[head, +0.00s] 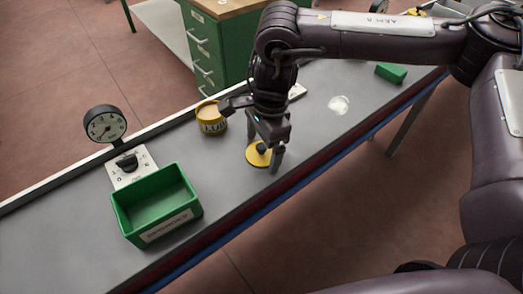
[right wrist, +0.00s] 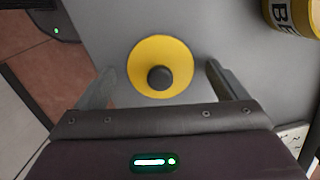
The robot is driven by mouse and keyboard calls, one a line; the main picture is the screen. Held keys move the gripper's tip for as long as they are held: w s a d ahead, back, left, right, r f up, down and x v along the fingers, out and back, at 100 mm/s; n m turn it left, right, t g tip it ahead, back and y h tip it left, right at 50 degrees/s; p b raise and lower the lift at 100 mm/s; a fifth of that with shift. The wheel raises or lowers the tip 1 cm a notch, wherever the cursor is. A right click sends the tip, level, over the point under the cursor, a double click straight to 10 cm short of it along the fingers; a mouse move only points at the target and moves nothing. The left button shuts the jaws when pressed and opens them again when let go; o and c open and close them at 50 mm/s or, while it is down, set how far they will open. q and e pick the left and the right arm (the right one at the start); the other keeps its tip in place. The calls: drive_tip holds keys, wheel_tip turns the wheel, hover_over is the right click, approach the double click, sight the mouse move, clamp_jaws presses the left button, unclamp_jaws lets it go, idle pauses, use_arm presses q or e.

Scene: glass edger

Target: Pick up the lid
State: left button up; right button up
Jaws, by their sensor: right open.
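The lid is a yellow disc (head: 254,157) with a dark round knob, lying on the grey bench near its front edge. It also shows in the right wrist view (right wrist: 145,53), with its knob between and just beyond the fingers. My right gripper (head: 263,158) is open above the lid, fingers pointing down on either side of the knob; in the right wrist view (right wrist: 160,84) nothing is between its pads. Whether the fingers touch the lid cannot be told. A yellow tin (head: 212,121) with dark lettering stands behind the lid, to its left. My left gripper is not in view.
A green open bin (head: 156,210) and a dial gauge with a knob panel (head: 131,166) stand to the left. The grey bench (head: 60,245) is clear at the front left.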

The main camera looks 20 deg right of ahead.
drive_tip(key=c, duration=1)
drive_tip(key=shift+c, duration=0.3)
drive_tip(key=shift+r, duration=0.15)
